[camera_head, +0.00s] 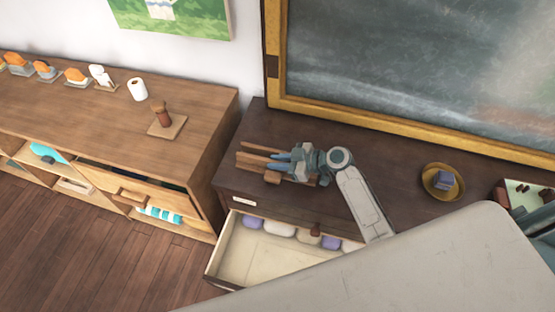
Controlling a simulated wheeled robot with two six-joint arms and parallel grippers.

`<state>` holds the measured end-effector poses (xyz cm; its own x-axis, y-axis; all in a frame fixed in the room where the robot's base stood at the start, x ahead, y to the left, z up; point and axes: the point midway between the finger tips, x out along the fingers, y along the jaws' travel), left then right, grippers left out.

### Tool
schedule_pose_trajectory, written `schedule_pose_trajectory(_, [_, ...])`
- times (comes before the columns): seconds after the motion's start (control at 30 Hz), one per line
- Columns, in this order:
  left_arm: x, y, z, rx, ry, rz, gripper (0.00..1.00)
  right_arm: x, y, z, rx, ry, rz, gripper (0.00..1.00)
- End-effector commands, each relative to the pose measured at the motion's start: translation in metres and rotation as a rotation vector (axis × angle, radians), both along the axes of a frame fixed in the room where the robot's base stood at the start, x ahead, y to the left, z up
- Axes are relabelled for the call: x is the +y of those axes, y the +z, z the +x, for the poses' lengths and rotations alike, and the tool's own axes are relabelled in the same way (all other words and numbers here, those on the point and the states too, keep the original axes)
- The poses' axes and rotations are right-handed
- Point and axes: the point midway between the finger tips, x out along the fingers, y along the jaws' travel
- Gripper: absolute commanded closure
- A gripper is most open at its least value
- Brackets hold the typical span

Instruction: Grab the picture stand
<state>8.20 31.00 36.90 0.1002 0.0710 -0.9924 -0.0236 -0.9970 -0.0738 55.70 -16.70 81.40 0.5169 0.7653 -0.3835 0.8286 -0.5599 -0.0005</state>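A wooden picture stand (255,149), made of brown slats, lies on the dark cabinet top near its left end. My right gripper (274,162) reaches over it from the right, its blue-grey fingers pointing left and overlapping the slats. The fingers and gripper body hide part of the stand. I cannot tell whether the fingers are closed on a slat or only lie over it. My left gripper is not in view.
The dark cabinet (390,155) has an open drawer (255,255) below, holding white and purple rolled items. A yellow bowl (428,181) with a blue-purple block stands to the right. A large gold-framed picture (400,124) stands behind. A lighter wooden cabinet (205,110) is at left.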

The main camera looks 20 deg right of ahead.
Motion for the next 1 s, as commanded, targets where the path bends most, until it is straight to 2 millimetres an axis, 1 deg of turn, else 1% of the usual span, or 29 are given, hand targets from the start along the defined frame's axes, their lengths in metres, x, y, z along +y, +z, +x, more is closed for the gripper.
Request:
schedule_pose_trajectory(0.27, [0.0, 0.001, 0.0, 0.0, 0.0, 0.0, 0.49, 0.002, -0.002, 0.002, -0.001, 0.001, -0.002, 0.82])
schedule_pose_trajectory(0.3, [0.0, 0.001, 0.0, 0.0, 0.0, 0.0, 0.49, 0.002, -0.002, 0.002, -0.001, 0.001, -0.002, 0.9])
schedule_pose_trajectory(0.37, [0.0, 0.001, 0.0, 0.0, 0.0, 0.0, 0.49, 0.002, -0.002, 0.002, 0.0, 0.0, -0.001, 1.0])
schedule_pose_trajectory(0.8, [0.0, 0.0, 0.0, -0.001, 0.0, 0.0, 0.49, 0.002, 0.001, 0.002, -0.003, 0.0, -0.001, 1.0])
schedule_pose_trajectory(1.0, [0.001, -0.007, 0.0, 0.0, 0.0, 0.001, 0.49, 0.002, 0.011, 0.002, -0.005, 0.001, 0.0, 1.0])
